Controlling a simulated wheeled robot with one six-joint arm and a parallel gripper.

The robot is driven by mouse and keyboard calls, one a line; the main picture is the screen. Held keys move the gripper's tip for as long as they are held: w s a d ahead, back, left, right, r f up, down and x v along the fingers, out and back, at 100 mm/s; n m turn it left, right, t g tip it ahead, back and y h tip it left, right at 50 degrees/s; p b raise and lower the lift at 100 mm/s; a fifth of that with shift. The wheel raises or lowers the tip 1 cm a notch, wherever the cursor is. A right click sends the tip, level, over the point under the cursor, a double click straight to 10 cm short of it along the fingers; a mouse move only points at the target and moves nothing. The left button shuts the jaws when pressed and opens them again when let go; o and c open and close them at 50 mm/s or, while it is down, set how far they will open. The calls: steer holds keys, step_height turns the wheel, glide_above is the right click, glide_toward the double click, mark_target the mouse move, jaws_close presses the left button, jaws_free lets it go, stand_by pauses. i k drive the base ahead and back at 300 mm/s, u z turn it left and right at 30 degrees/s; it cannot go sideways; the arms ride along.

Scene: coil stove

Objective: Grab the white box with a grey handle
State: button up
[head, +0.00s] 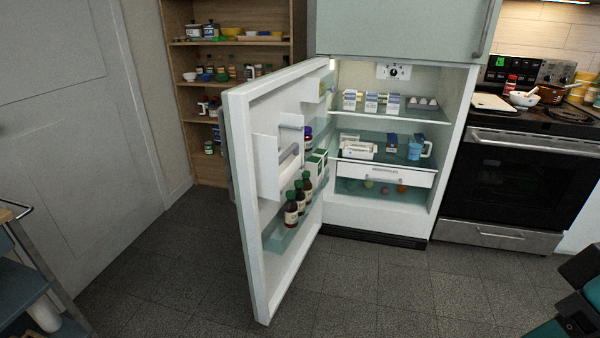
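The fridge (453,140) stands open, its door (249,190) swung out to the left. Two white parts in it have a grey handle. One is a white box (267,168) on the inner side of the door, with grey handle bars on its right side. The other is a wide white drawer (350,171) low inside the fridge, shut, with a grey bar on its front. I cannot tell from the picture which one the task names. Black and teal parts of my arm show at the lower right corner; no gripper fingertips can be made out.
Brown bottles (291,209) stand in the low door shelf. Cartons (350,100) and a blue mug (415,147) stand on the fridge shelves. The stove (520,185) is at right, a blue cart (22,275) at lower left. The floor (385,285) before the fridge is clear.

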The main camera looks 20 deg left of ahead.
mark_target(290, 159)
steer(key=u, duration=0.55)
steer(key=i, duration=0.5)
steer(key=u, duration=0.8)
steer(key=i, duration=1.25)
steer(key=z, duration=0.65)
